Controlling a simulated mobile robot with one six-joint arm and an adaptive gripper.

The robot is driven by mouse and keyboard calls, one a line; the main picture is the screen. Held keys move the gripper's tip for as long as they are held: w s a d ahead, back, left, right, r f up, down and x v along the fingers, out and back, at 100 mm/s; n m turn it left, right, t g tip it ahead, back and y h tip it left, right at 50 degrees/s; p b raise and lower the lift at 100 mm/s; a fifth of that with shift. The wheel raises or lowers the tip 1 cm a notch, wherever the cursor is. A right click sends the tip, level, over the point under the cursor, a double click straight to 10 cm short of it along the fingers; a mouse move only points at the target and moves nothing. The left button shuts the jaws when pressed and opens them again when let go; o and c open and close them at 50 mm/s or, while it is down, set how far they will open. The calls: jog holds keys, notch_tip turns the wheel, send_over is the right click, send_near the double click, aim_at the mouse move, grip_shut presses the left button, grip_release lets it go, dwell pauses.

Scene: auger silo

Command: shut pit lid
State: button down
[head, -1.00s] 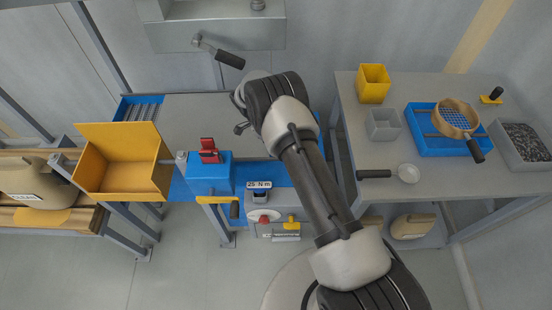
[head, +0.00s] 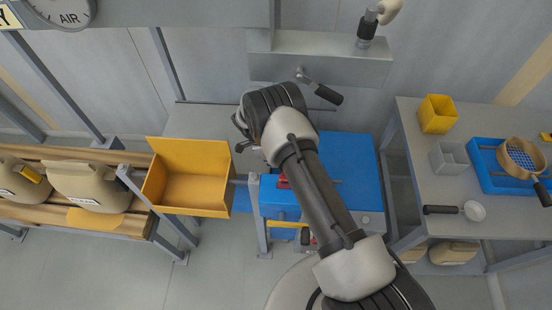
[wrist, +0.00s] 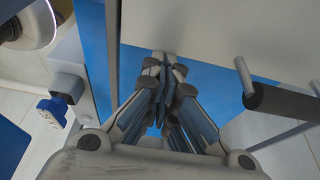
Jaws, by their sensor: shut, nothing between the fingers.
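The pit lid appears as a flat grey panel (head: 205,122) behind the yellow bin in the head view, lying over the left part of the blue frame (head: 350,170). No grating shows there, and the frame's right part is bare blue. In the wrist view the grey panel (wrist: 210,30) fills the top, with blue around its edge. My gripper (head: 241,131) is over or beside the panel, partly hidden by my wrist. The wrist view shows its fingers (wrist: 165,62) closed together and empty. I cannot tell whether they touch the lid.
A lever with a black grip (head: 322,93) hangs just behind my wrist. The yellow bin (head: 190,180) is close on the left. A red clamp (head: 283,182) is partly hidden under my arm. The right table (head: 415,115) carries trays and tools.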

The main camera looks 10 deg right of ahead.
jog(key=v, duration=0.2)
jog(key=a+v, duration=0.1)
jog(key=v, duration=0.2)
jog(key=shift+a, duration=0.15)
send_over(239, 164)
